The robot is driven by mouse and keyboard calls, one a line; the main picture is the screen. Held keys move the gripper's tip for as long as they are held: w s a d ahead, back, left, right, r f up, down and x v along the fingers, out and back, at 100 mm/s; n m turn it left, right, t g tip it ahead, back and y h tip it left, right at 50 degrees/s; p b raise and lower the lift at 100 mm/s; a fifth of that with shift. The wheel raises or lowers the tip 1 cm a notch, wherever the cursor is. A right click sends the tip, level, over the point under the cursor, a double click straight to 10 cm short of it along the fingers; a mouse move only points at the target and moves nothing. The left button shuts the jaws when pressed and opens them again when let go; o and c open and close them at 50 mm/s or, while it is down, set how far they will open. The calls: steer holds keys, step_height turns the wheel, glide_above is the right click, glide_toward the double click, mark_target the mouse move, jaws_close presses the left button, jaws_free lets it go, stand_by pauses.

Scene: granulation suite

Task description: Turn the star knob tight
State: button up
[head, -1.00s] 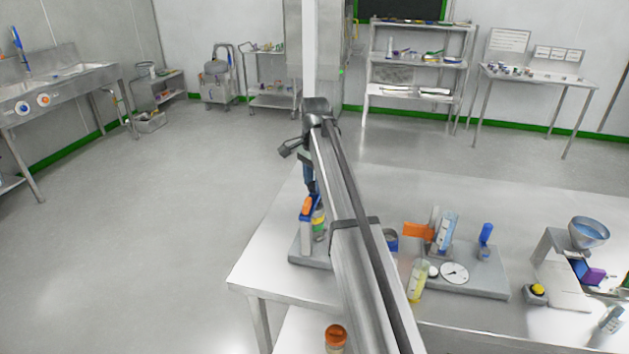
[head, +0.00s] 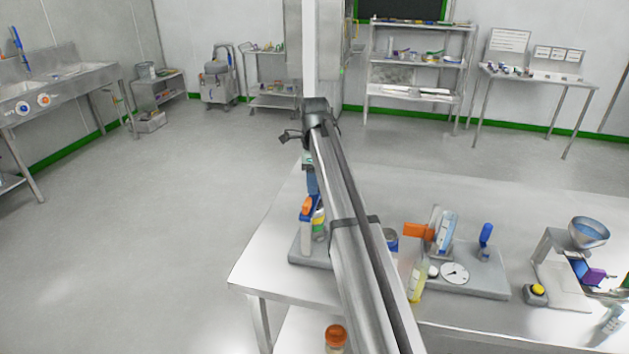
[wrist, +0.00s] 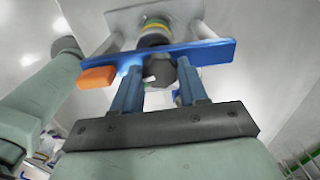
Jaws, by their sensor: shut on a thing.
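The dark star knob (wrist: 161,73) shows in the wrist view in front of a blue crossbar (wrist: 205,52) with an orange block (wrist: 96,77) at its left end. My gripper (wrist: 158,82) has its two blue fingers on either side of the knob and is shut on it. Part of the knob is hidden behind the fingers. In the head view, the fixture with the blue and orange parts (head: 306,212) stands on a grey base (head: 297,249) at the table's left end. My gripper (head: 312,182) is just above it; the knob cannot be made out there.
My arm crosses the table (head: 268,262). Right of it are a tilted yellow vial (head: 416,283), a grey base with a dial (head: 455,273), an orange block (head: 418,230), a blue handle (head: 486,234) and a stand with a bowl (head: 589,232). The floor to the left is clear.

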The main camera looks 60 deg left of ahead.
steer(key=shift+m, duration=1.1)
steer(key=o, duration=1.1)
steer(key=shift+c, duration=0.2)
step_height(320, 180, up, 14)
steer(key=shift+w+f, duration=0.1)
